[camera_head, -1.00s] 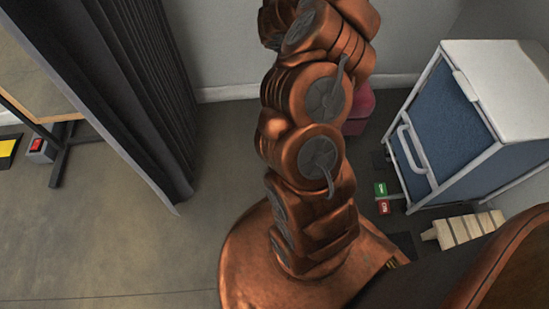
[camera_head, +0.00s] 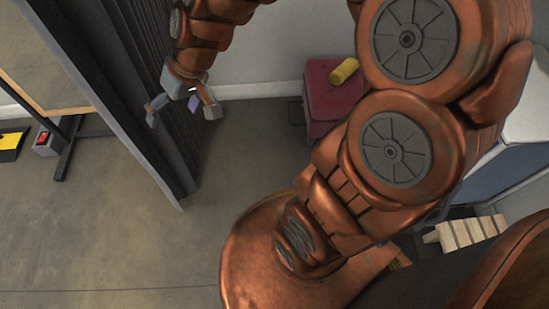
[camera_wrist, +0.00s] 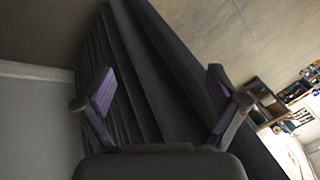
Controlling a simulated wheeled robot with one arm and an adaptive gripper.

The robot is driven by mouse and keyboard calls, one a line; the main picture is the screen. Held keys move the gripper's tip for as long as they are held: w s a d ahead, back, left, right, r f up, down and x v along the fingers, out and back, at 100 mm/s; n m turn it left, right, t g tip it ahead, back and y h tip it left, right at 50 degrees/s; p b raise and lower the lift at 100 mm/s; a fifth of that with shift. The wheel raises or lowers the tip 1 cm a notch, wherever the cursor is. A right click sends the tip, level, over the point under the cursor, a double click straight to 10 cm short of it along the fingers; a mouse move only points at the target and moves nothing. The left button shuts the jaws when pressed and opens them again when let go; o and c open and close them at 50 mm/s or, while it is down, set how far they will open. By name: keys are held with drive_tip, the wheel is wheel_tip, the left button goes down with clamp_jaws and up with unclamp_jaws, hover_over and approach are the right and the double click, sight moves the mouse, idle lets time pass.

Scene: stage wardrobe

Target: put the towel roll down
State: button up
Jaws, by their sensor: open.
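A small yellow roll (camera_head: 344,71), which looks like the towel roll, lies on its side on top of a dark red box (camera_head: 322,98) by the back wall. My gripper (camera_head: 181,110) is at upper left, in front of the dark curtain, well to the left of the roll and apart from it. Its two fingers are spread with nothing between them. In the wrist view my gripper (camera_wrist: 161,92) is also open and empty, with the curtain behind it. The roll is not in the wrist view.
The pleated dark curtain (camera_head: 110,75) hangs close to my gripper. A blue and white cabinet (camera_head: 520,160) stands at right, largely behind my arm. A slatted wooden piece (camera_head: 465,231) lies on the floor before it. The floor at left centre is clear.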

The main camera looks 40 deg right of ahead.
drive_tip(key=s+d+g+h, duration=0.2)
drive_tip(key=s+d+g, duration=0.1)
drive_tip(key=s, duration=0.9)
drive_tip(key=s+d+f+m+g+h, duration=0.1)
drive_tip(key=s+d+g+h, duration=0.2)
drive_tip(key=s, duration=0.9)
drive_tip(key=d, duration=0.3)
drive_tip(key=shift+f, duration=0.25)
drive_tip(key=w+r+t+p, duration=0.1)
drive_tip(key=w+r+p, duration=0.2)
drive_tip(key=r+p, duration=0.45)
drive_tip(key=w+r+p, duration=0.2)
drive_tip(key=r+p, duration=0.5)
drive_tip(key=r, duration=0.1)
drive_tip(key=s+r+p, duration=0.3)
drive_tip(key=r+p, duration=1.8)
drive_tip(key=r, duration=0.1)
drive_tip(key=shift+s+t, duration=0.15)
drive_tip(key=shift+t, duration=0.15)
drive_tip(key=shift+c, duration=0.4)
